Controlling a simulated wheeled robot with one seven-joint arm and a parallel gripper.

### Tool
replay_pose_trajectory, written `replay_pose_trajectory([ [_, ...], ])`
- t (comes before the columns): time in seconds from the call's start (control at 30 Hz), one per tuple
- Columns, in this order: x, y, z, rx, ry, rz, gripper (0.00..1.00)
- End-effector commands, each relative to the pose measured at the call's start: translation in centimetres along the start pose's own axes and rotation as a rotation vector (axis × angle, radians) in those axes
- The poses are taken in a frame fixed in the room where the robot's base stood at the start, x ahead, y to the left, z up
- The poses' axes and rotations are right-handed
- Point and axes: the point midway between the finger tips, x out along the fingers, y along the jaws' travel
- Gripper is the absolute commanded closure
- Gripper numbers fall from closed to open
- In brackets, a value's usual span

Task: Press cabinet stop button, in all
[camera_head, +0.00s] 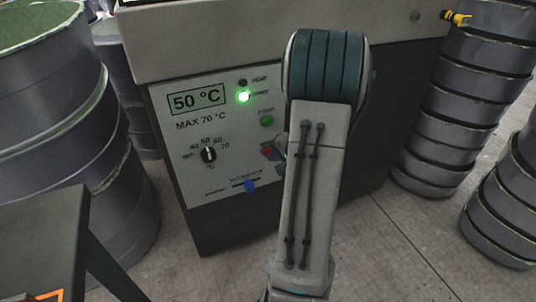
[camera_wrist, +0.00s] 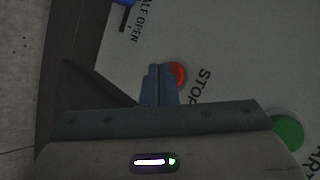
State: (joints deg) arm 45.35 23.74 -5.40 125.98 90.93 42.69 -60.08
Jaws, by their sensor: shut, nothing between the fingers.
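The cabinet's control panel (camera_head: 183,129) faces me in the head view, with a "50 °C" display and a lit green lamp. The red stop button (camera_head: 267,151) shows just left of my arm, and my arm hides the area beside it. In the wrist view the red stop button (camera_wrist: 177,74) is partly behind my gripper (camera_wrist: 160,68), beside the word "STOP". My gripper is shut and empty, with its tips over the button's left part. I cannot tell whether they touch it. The green start button (camera_wrist: 287,133) is at the right of the wrist view.
A dial (camera_head: 208,154) and a blue slider knob (camera_head: 250,186) are on the same panel. Stacked grey drums (camera_head: 445,125) stand at the right, and more drums (camera_head: 110,190) at the left. A dark table (camera_head: 40,235) is at the lower left. Concrete floor is open in front.

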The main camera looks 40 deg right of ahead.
Motion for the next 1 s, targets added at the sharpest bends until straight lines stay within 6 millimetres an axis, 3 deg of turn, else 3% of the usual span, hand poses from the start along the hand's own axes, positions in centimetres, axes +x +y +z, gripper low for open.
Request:
replay_pose_trajectory([
  [0.47, 0.1, -0.1, -0.1, 0.0, 0.0, 0.0, 1.0],
  [1.0, -1.0, 0.7, 0.8, 0.0, 0.0, 0.0, 1.0],
])
